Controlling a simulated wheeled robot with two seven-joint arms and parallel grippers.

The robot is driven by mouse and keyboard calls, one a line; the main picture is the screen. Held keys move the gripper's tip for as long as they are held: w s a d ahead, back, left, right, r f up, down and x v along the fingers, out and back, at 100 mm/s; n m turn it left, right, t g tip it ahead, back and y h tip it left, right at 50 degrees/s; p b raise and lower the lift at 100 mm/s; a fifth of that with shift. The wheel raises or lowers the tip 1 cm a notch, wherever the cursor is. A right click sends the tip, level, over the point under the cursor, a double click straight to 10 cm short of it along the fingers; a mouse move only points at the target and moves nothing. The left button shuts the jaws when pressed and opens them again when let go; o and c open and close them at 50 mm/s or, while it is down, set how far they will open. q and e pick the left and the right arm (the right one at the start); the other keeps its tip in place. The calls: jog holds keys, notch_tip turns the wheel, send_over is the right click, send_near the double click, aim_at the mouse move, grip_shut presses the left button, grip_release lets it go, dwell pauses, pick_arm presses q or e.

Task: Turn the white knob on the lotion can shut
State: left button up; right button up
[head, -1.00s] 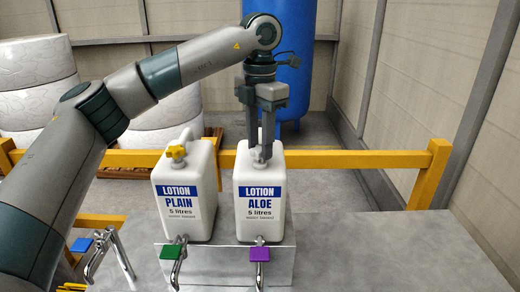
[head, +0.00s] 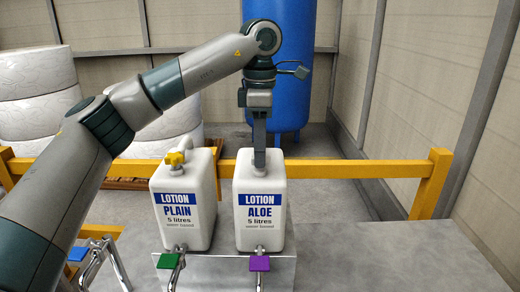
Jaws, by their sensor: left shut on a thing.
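The lotion can marked ALOE (head: 260,225) is white with a blue label and stands upright on a metal stand. My left gripper (head: 260,158) points straight down onto the top of this can, with its fingers seen edge-on. It is shut on the white knob there, which the fingers hide. The lotion can marked PLAIN (head: 183,225) stands to the left, with a yellow knob (head: 175,158) on its top. My right gripper is not in view.
The stand (head: 225,273) has a tap with a green handle (head: 168,261) and one with a purple handle (head: 260,263) in front of the cans. A blue handle (head: 79,254) shows at left. A yellow rail (head: 340,168) runs behind; the grey surface at right is clear.

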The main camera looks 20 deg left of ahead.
pick_arm(q)
jog(key=shift+r, duration=0.15)
jog(key=o, duration=1)
jog(key=shift+o, duration=0.2)
notch_tip(320, 180, up, 17)
jog(key=shift+r, duration=0.15)
dwell(0.4)
